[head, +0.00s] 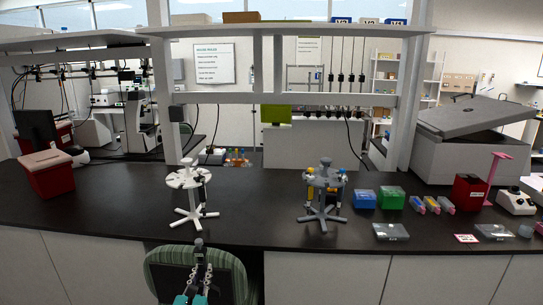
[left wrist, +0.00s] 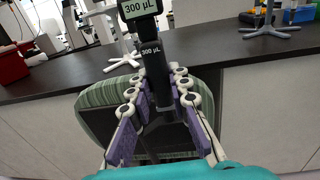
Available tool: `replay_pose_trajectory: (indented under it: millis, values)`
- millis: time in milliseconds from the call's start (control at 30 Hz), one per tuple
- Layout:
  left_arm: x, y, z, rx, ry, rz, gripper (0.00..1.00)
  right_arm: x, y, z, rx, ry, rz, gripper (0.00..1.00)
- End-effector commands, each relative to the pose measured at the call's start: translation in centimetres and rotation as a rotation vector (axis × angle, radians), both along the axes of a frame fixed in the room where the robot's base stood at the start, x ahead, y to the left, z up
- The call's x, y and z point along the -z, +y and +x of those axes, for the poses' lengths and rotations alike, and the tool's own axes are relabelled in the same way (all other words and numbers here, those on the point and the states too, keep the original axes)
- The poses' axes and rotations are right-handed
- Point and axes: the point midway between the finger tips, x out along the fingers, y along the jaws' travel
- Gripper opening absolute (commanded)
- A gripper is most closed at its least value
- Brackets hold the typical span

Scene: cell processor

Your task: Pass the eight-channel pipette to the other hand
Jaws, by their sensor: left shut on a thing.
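The pipette (left wrist: 152,55), dark with white labels reading 300 µL, stands between the fingers of my left gripper (left wrist: 156,92) in the left wrist view. That gripper is shut on it, and its top runs out of the picture. In the head view my left gripper (head: 198,268) is at the bottom, in front of the counter, with a small dark part of the pipette (head: 199,244) showing above the fingers. The pipette's lower part is hidden or hard to make out. My right gripper is not in view.
A white pipette stand (head: 186,179) and a grey stand (head: 324,212) holding pipettes are on the black counter (head: 260,205). Blue (head: 365,199) and green (head: 391,198) boxes stand to the right. A green striped chair (head: 160,272) is behind my left gripper. The counter between the stands is clear.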

Motion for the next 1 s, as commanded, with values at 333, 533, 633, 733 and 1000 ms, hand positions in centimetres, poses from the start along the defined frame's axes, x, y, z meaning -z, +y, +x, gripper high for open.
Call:
replay_pose_trajectory:
  millis: [333,533,633,733,1000]
  values:
    - [1.7,-2.9,-0.7,-0.009,-0.001,0.0,0.0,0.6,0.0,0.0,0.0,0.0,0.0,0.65]
    - [0.7,-4.5,-1.8,0.092,0.0,0.001,0.0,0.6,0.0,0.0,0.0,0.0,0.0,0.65]
    - [-0.2,-6.1,-2.8,0.197,0.0,0.001,0.0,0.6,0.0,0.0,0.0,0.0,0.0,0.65]
    - [-1.2,-8.1,-4.0,0.317,0.0,0.001,0.0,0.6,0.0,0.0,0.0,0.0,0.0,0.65]
    - [-3.4,-12.6,-6.7,0.595,0.0,0.001,0.0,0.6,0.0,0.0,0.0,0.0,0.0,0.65]
